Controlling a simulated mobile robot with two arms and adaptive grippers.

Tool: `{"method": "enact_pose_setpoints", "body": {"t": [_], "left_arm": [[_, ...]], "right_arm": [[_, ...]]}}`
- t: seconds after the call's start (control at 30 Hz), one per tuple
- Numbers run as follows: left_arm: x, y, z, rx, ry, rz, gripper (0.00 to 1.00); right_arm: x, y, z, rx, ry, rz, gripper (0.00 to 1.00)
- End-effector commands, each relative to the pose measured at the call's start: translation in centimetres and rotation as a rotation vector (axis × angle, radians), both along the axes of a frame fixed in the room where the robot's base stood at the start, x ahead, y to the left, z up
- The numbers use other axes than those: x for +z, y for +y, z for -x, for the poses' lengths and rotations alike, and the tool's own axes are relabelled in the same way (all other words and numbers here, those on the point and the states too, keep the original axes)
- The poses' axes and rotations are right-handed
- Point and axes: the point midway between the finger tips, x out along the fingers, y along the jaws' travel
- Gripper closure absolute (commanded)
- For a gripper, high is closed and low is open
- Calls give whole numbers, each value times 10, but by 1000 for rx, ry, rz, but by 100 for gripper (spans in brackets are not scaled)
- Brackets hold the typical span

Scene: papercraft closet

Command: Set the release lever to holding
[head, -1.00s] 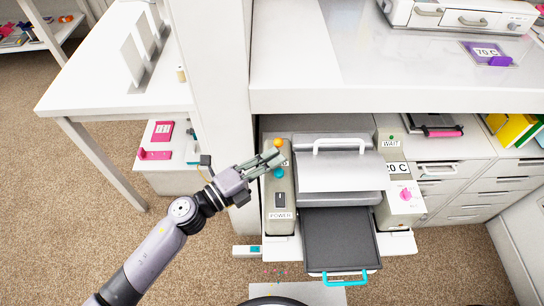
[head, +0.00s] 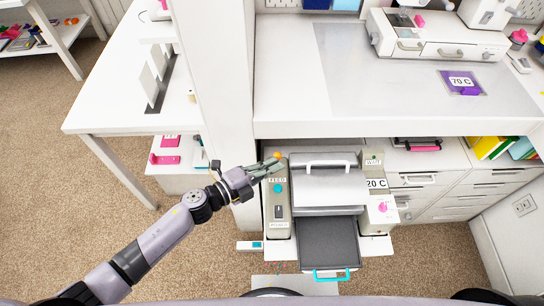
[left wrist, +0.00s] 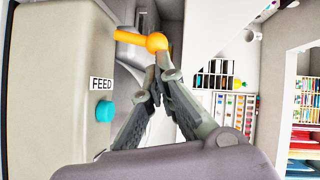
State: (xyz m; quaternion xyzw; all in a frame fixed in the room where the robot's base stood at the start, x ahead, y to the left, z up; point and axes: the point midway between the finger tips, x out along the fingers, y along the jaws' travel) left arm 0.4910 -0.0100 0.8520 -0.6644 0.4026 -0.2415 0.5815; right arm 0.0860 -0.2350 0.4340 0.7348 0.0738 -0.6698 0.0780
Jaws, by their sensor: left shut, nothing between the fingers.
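The release lever is an orange bar with a round knob (left wrist: 156,42) in the left wrist view, on the side of the grey machine. Its knob (head: 278,155) also shows in the head view, at the back of the machine's left housing (head: 279,215). My left gripper (head: 276,164) is shut and empty, with its fingertips at the knob. In the left wrist view the closed fingertips (left wrist: 160,64) are right below the knob, touching it or nearly so. I cannot tell which. My right gripper is not in view.
A teal button (left wrist: 107,111) beside a FEED label sits close to my left fingers. The machine has a white-handled cover (head: 325,166), a dark front tray (head: 328,243) and a pink dial (head: 383,207). A white shelf (head: 390,128) overhangs behind it.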

Motion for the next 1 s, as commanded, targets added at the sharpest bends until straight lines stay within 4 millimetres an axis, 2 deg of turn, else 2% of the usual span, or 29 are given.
{"method": "enact_pose_setpoints", "body": {"t": [0.03,0.1,0.2,1.0], "left_arm": [[14,0,-3,0,32,-3,100],[15,0,-5,0,76,-3,100],[13,0,-9,0,121,-3,100],[14,0,-22,1,130,-1,100]], "right_arm": [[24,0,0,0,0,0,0],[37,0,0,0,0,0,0],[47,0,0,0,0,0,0],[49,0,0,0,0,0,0]]}}
